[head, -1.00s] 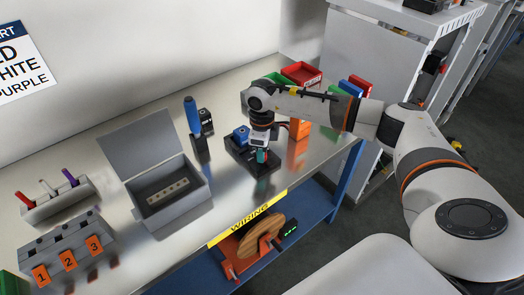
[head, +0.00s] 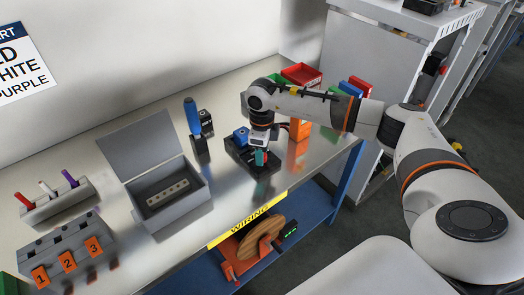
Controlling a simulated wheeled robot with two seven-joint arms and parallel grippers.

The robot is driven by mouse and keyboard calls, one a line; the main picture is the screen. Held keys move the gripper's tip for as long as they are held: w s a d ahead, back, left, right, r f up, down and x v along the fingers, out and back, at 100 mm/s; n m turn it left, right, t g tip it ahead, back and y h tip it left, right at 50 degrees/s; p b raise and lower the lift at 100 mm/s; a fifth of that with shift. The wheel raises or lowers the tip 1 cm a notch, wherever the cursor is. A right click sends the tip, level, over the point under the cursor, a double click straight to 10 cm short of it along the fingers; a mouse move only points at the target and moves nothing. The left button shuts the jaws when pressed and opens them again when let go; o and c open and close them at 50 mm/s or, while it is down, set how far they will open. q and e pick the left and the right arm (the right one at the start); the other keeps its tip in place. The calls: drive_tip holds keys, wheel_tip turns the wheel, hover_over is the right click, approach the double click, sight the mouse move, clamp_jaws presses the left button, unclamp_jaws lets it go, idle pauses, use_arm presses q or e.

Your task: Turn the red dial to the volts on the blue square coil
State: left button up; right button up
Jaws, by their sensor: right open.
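A blue square coil (head: 241,134) sits at the back of a black tray (head: 236,154) on the metal bench. My right gripper (head: 261,158) is over the front of this tray, pointing down, with its jaws open. A small teal piece shows at its fingertips; I cannot tell whether they touch it. The coil is just left of the gripper, apart from it. I cannot make out a red dial or the volts marking; a small red part (head: 443,70) shows on the grey cabinet, too small to identify. My left gripper is out of view.
A blue-handled tool (head: 193,116) stands behind the tray. A grey open box (head: 172,212) is to the left, with a numbered block (head: 68,247) beyond. An orange block (head: 300,129) and coloured bins (head: 301,75) stand right and behind. A wooden spool (head: 258,241) sits below the bench edge.

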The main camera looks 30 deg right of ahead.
wheel_tip(320, 180, up, 12)
drive_tip(key=b, duration=0.2)
drive_tip(key=shift+f, duration=0.15)
idle(0.5)
